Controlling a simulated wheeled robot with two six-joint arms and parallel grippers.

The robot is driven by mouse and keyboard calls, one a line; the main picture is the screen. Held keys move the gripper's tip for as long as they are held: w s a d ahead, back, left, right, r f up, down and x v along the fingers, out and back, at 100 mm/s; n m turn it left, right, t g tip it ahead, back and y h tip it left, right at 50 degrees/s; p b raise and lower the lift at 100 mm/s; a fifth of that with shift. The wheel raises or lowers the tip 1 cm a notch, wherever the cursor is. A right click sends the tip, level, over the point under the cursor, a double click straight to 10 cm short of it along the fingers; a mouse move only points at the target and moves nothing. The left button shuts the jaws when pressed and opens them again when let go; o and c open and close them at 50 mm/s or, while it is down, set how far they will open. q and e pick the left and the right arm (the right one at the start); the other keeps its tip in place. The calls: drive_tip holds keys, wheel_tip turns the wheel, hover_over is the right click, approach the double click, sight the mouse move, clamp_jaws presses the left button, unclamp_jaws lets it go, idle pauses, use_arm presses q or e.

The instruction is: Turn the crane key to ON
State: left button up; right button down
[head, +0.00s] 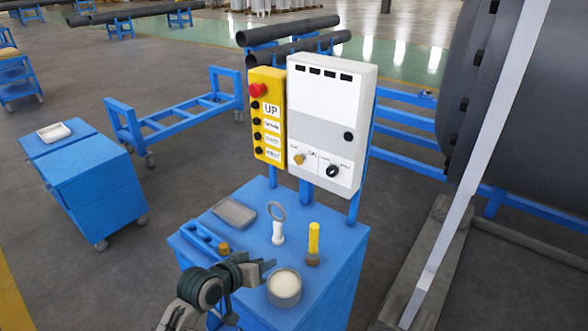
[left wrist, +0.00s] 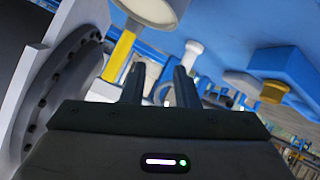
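The white control box (head: 328,110) stands on blue posts behind the blue cart. Low on its face are a brass-coloured key switch (head: 299,158) and a black rotary knob (head: 332,170). Their labels are too small to read, so I cannot tell which is the crane key or its setting. A yellow pendant panel (head: 267,115) with a red button is fixed to its left. My left gripper (head: 268,266) is over the cart's front, below and in front of the box. In the left wrist view its two fingers (left wrist: 158,86) are apart with nothing between them. My right gripper is not in view.
The blue cart top (head: 222,262) holds a grey tray (head: 234,213), a ring-topped white piece (head: 278,226), a yellow stick (head: 313,240) and a round tin (head: 284,287) beside my left gripper. A large dark flanged shell (head: 510,100) stands at right behind a pale slanted bar (head: 480,160).

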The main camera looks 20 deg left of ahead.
sight(299, 159)
use_arm(q)
drive_tip(key=w+a+r+n+t+h, duration=0.1)
drive_tip(key=w+r+n+t, duration=0.15)
drive_tip(key=w+r, duration=0.45)
drive_tip(key=w+a+r+n+t+h, duration=0.1)
drive_tip(key=w+a+r+t, duration=0.15)
drive_tip(key=w+r, duration=0.5)
drive_tip(key=p+x, duration=0.3)
drive_tip(key=x, duration=0.8)
drive_tip(key=shift+d+r+t, duration=0.2)
drive_tip(key=shift+r+t, duration=0.05)
drive_tip(key=shift+t, duration=0.15)
drive_tip(key=shift+s, duration=0.15)
drive_tip(key=shift+c, duration=0.2)
clamp_jaws()
